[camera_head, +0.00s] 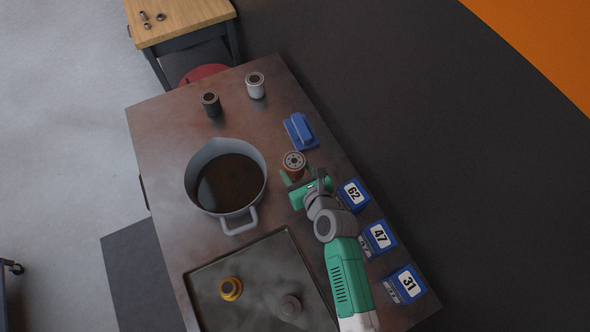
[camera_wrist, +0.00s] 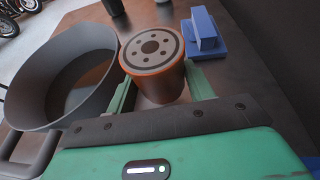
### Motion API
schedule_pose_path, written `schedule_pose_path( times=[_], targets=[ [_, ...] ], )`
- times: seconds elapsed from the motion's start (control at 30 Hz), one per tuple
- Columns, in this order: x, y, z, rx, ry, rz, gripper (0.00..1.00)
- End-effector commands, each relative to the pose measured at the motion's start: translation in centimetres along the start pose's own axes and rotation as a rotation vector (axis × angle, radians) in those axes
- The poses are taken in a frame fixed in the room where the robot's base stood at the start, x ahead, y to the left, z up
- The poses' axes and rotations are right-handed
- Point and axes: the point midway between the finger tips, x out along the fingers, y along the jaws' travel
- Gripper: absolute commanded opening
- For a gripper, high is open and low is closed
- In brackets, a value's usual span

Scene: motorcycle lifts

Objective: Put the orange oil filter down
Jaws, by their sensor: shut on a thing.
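The orange oil filter (camera_head: 294,164) is between the fingers of my gripper (camera_head: 290,178), right of the grey oil pan. In the wrist view the filter (camera_wrist: 155,70) stands upright, its holed metal end facing up. The green fingers of my gripper (camera_wrist: 160,92) are shut on its sides. I cannot tell whether its base touches the brown bench top (camera_head: 165,150) or is just above it.
The grey pan (camera_head: 252,222) of dark oil is left of the filter. A blue block (camera_head: 300,131) lies behind it. A black filter (camera_head: 211,104) and a white filter (camera_head: 255,85) stand farther back. Blue numbered boxes (camera_head: 378,237) line the right edge. A tray (camera_head: 262,262) lies in front.

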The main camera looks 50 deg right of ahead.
Motion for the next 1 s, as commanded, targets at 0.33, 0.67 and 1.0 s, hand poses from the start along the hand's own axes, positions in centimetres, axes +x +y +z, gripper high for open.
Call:
schedule_pose_path(
  times=[0.33, 0.67, 1.0],
  targets=[
    [1.5, -0.2, -0.6, 0.0, 0.001, -0.001, 0.19],
    [2.4, -0.2, -2.9, 0.0, -0.002, -0.001, 0.19],
    [2.5, -0.1, -3.2, 0.0, 0.0, 0.0, 0.74]
  ],
)
